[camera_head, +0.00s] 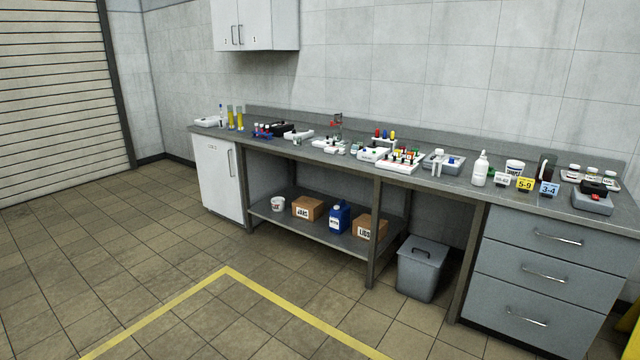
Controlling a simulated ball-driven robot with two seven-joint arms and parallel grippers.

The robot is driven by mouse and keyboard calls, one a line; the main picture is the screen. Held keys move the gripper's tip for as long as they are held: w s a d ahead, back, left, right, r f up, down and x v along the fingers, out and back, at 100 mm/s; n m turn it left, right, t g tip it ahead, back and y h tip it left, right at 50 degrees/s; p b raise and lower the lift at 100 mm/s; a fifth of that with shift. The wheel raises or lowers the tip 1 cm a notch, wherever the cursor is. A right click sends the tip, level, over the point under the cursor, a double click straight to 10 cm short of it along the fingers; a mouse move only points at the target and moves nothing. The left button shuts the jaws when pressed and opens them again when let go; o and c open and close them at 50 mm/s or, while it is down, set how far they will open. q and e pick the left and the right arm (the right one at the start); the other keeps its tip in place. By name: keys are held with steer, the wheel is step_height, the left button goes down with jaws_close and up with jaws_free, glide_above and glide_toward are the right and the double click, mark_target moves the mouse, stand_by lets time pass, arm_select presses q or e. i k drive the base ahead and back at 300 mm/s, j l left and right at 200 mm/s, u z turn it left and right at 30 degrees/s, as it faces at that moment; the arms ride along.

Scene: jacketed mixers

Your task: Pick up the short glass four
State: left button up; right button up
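A long grey workbench (458,182) runs along the back wall, crowded with small lab items. I cannot pick out a short glass marked four; the items are too small to tell. Two tall yellow-filled cylinders (235,118) stand near the left end. Small vials and jars stand in the middle, around the white trays (398,166). Neither of my grippers is in view.
A lower shelf (345,243) holds cardboard boxes (308,208), a blue jug (340,217) and a white bucket (278,204). A grey lidded bin (422,268) stands under the bench, left of the drawers (545,272). The tiled floor (130,265) in front is clear, with yellow tape.

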mark_target(410, 153)
steer(key=i+z, duration=0.2)
steer(key=i, duration=0.3)
steer(key=i+z, duration=0.2)
steer(key=i, duration=0.3)
steer(key=i+j+z, duration=0.2)
steer(key=i, duration=0.25)
steer(key=i+j+z, duration=0.2)
steer(key=i, duration=0.3)
steer(key=l, duration=0.1)
